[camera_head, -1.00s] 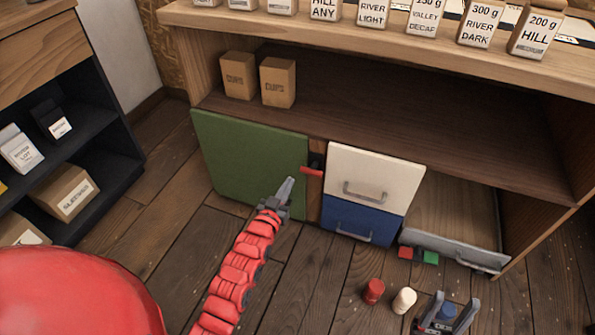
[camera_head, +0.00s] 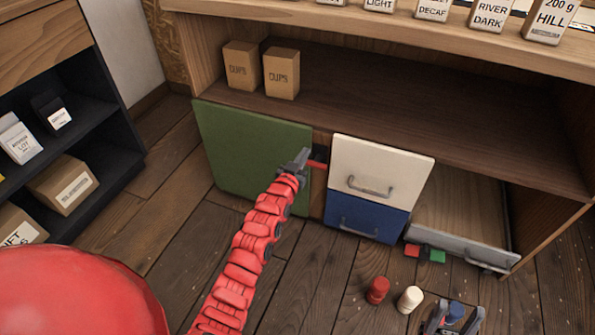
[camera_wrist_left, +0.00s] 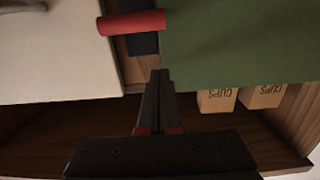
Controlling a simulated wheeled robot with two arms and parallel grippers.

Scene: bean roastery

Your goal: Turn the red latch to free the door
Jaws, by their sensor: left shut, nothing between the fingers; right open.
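The red latch (camera_head: 317,164) is a short bar on the post between the green door (camera_head: 252,150) and the white drawer. In the left wrist view the red latch (camera_wrist_left: 131,23) lies across the post and overlaps the edge of the green door (camera_wrist_left: 240,45). My left gripper (camera_head: 303,156) is shut and empty, right beside the latch in the head view; its shut fingers also show in the left wrist view (camera_wrist_left: 160,75), apart from the latch in that picture. I cannot tell whether they touch. My right gripper (camera_head: 451,318) is open at the bottom of the head view, near a blue peg.
The white drawer (camera_head: 378,168) and blue drawer (camera_head: 366,217) sit right of the latch. Red (camera_head: 378,290) and cream (camera_head: 410,299) pegs stand on the floor. Two cups boxes (camera_head: 281,73) stand on the shelf above.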

